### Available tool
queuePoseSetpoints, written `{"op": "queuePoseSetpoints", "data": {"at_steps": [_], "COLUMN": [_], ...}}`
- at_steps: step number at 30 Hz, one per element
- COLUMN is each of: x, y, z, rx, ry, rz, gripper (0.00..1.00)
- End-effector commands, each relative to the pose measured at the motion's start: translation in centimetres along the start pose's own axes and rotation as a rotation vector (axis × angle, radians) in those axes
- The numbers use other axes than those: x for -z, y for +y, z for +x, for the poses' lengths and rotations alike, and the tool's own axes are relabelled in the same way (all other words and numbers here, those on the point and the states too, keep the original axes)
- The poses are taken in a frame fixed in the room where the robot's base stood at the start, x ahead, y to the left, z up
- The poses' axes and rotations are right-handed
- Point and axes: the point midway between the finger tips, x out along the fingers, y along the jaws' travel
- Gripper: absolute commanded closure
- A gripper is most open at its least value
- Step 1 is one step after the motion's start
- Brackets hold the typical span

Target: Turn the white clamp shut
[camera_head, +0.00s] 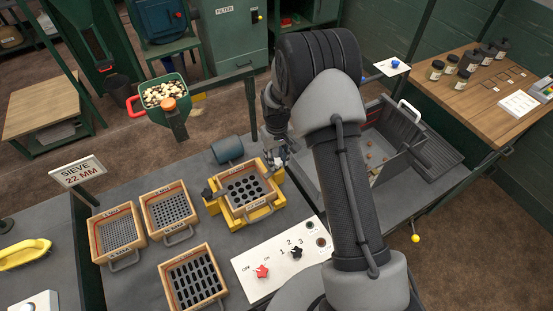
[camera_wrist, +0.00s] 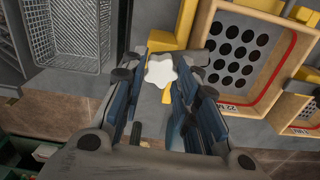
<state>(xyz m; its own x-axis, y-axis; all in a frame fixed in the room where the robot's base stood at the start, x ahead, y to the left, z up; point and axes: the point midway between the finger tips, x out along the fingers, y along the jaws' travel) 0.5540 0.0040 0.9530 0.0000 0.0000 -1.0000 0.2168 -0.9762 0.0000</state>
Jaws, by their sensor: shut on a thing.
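The white clamp is a star-shaped knob (camera_wrist: 160,71) beside the yellow frame (camera_wrist: 163,25), and it sits between my fingers in the wrist view. My gripper (camera_wrist: 162,82) is shut on it, with a blue-grey finger on either side. In the head view my gripper (camera_head: 277,156) is at the right back corner of the yellow frame (camera_head: 211,207), and it mostly hides the white clamp there. A wooden-framed sieve (camera_head: 248,187) with large round holes sits in that frame. The sieve also shows right of my gripper in the wrist view (camera_wrist: 240,55).
A dark clamp (camera_head: 207,193) is at the frame's left side. Several loose sieves (camera_head: 117,230) lie on the bench to the left. A white switch panel (camera_head: 285,255) is in front. A grey tray (camera_head: 400,140) is to the right, and a green hopper (camera_head: 165,95) stands behind.

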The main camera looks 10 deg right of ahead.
Motion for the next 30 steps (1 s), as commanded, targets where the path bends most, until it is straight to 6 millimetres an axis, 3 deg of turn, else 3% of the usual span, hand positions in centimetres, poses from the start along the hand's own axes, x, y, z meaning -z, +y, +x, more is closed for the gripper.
{"op": "queuePoseSetpoints", "data": {"at_steps": [12, 30], "x": [0.05, 0.04], "y": [0.11, 0.11], "z": [0.01, -0.02], "rx": [0.0, 0.0], "ry": [0.002, 0.002], "rz": [0.231, 0.279], "gripper": [0.96, 0.96]}}
